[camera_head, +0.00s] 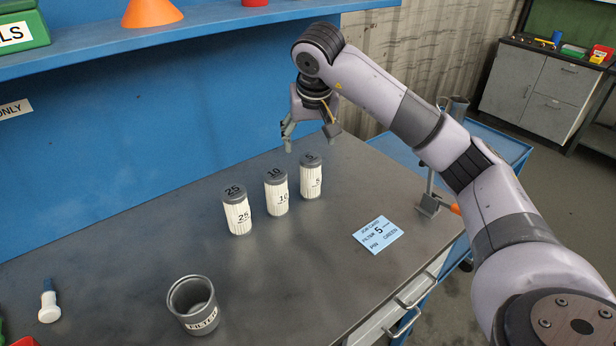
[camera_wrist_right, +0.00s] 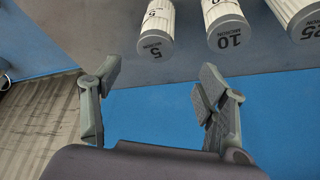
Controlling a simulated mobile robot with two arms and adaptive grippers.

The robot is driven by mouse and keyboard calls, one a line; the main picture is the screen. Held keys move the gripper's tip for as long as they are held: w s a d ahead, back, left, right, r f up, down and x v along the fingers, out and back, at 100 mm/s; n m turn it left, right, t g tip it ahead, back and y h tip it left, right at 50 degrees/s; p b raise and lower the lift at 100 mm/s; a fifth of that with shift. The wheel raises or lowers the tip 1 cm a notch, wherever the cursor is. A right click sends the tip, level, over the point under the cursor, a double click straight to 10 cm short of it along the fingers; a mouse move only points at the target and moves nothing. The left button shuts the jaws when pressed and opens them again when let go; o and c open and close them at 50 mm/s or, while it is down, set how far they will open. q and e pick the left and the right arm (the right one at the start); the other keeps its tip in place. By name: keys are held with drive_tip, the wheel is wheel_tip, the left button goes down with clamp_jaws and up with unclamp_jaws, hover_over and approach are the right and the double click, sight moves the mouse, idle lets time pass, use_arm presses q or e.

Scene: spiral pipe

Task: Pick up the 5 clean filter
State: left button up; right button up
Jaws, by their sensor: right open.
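The filter marked 5 (camera_head: 311,178) stands upright on the grey workbench, rightmost of three white pleated filters with dark caps. In the right wrist view its cap (camera_wrist_right: 154,47) is at the top, ahead of the fingers and left of the other two. The filter marked 10 (camera_head: 276,194) and the filter marked 25 (camera_head: 237,212) stand to its left. My right gripper (camera_head: 312,133) is open and empty, above the bench and behind the 5 filter, not touching it. It also shows in the right wrist view (camera_wrist_right: 158,88). My left gripper is not in view.
A grey canister labelled FILTER (camera_head: 193,305) stands at the front. A blue job card (camera_head: 378,236) reading filter 5 lies to the right. A white-and-blue tool (camera_head: 49,306) is at the left. A blue shelf (camera_head: 220,28) overhangs the back; the bench between card and canister is clear.

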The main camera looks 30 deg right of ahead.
sight(311, 158)
drive_tip(key=x, duration=0.3)
drive_tip(key=shift+w+d+f, duration=0.1)
drive_tip(key=shift+w+f, duration=0.05)
drive_tip(key=shift+f, duration=0.2)
drive_tip(key=x, duration=0.1)
drive_tip(key=p+x, duration=0.1)
drive_tip(key=x, duration=0.2)
drive_tip(key=shift+d+f, duration=0.1)
drive_tip(key=shift+d, duration=0.2)
drive_tip(key=shift+w+f+p, duration=0.1)
drive_tip(key=shift+f+p, duration=0.2)
drive_tip(key=shift+f, duration=0.1)
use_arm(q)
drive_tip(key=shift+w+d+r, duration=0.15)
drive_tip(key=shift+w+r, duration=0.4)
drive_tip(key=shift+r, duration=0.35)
use_arm(e)
drive_tip(key=shift+c, duration=0.4)
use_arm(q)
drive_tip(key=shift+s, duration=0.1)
use_arm(e)
clamp_jaws()
